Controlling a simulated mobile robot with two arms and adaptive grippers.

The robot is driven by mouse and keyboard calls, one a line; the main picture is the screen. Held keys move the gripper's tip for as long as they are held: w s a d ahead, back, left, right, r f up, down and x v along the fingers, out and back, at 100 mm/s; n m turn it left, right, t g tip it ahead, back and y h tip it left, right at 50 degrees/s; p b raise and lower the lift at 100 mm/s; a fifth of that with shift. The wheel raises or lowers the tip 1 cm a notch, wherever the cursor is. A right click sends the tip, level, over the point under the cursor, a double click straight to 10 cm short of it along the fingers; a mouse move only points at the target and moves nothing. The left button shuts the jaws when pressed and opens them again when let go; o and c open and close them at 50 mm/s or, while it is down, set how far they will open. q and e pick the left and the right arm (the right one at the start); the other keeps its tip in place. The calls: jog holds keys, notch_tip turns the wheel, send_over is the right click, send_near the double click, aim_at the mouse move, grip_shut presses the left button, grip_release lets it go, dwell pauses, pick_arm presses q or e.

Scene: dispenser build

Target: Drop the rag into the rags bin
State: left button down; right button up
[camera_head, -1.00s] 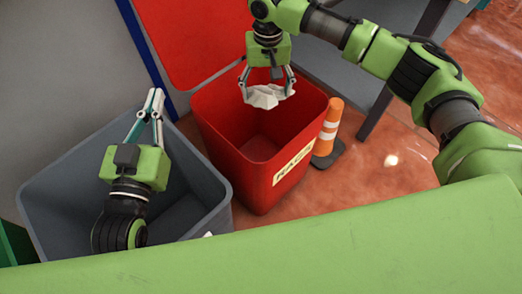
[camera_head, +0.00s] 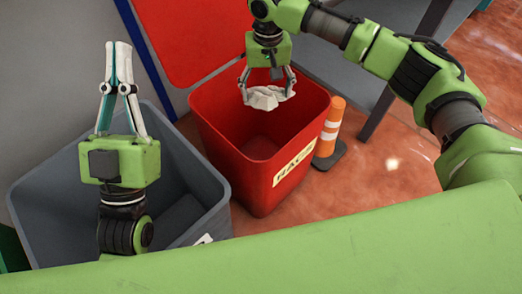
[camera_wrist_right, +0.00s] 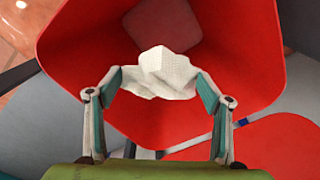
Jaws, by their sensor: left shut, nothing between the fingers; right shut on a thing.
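The white crumpled rag (camera_head: 268,97) is held between the fingers of my right gripper (camera_head: 267,84). It hangs over the open mouth of the red rags bin (camera_head: 240,160), whose label faces front right. In the right wrist view the rag (camera_wrist_right: 165,75) sits between the finger pads, with the inside of the red bin (camera_wrist_right: 80,30) below it. The bin's floor shows empty where visible. My left gripper (camera_head: 120,48) is shut and empty, raised over the grey bin's back edge with its fingers pointing up in the picture.
A grey bin (camera_head: 45,190) stands left of the red bin. The red lid (camera_head: 195,35) stands open behind the red bin. An orange and white cone (camera_head: 330,128) stands right of it. A table leg (camera_head: 405,65) is behind the cone.

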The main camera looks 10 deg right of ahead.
dwell(0.3)
jog(key=o, duration=1.1)
jog(key=shift+c, duration=0.2)
notch_tip(320, 180, up, 12)
jog(key=shift+s, duration=0.1)
